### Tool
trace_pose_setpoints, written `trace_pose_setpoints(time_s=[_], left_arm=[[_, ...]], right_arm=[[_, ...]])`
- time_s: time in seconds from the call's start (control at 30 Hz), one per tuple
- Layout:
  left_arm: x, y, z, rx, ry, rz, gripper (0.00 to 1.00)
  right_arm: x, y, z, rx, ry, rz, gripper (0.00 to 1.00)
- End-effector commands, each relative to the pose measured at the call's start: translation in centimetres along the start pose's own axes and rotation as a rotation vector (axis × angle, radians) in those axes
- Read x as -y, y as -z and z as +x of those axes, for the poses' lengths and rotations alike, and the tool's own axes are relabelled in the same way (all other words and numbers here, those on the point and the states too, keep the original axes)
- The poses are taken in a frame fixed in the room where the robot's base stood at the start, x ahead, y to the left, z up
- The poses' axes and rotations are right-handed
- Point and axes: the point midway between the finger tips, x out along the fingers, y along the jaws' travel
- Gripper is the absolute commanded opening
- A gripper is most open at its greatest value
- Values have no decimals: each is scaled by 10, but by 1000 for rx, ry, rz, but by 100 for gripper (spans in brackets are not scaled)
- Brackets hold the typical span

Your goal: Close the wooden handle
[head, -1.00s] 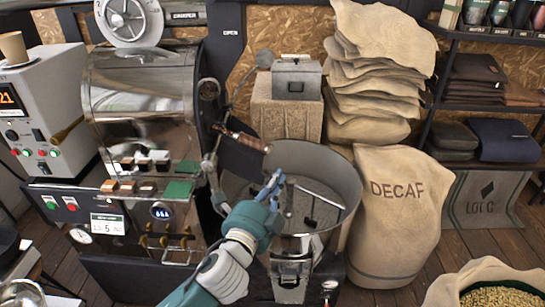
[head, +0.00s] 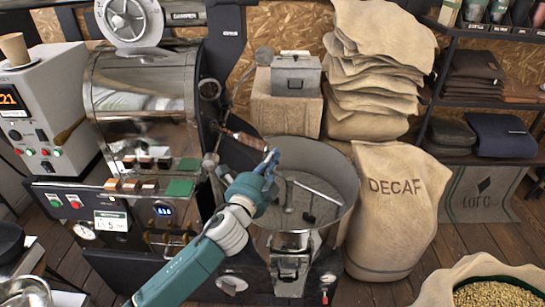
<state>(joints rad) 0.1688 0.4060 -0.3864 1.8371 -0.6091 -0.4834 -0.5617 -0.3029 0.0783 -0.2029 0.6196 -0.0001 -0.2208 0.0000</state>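The wooden handle (head: 245,139) is a brown grip on a metal lever at the roaster's front, above the round cooling bin (head: 343,171). It slants down to the right. My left gripper (head: 269,163) is just below the handle's right end, over the bin's left side. Its blue fingers point up toward the handle; I cannot tell whether they touch it or how far apart they are. My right gripper is not in view.
The steel roaster (head: 145,95) stands at left beside a white control box (head: 38,105). A DECAF sack (head: 395,210) stands right of the bin, with stacked sacks (head: 375,75) behind. An open sack of beans (head: 440,290) is at the lower right.

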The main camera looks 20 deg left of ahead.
Motion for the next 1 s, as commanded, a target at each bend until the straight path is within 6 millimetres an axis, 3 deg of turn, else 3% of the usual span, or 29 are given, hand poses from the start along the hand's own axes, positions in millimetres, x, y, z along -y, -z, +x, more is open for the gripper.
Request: trace_pose_setpoints(time_s=[0.17, 0.43, 0.6, 1.0], left_arm=[[0, -13, 3, 3, -1, 4, 0], [0, -81, 20, 5, 0, 6, 0], [0, -106, 27, 3, 0, 3, 0], [3, -115, 28, 10, 3, 3, 0]], right_arm=[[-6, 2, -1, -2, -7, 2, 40], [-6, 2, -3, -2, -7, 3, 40], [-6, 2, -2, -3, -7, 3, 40], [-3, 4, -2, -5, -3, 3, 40]])
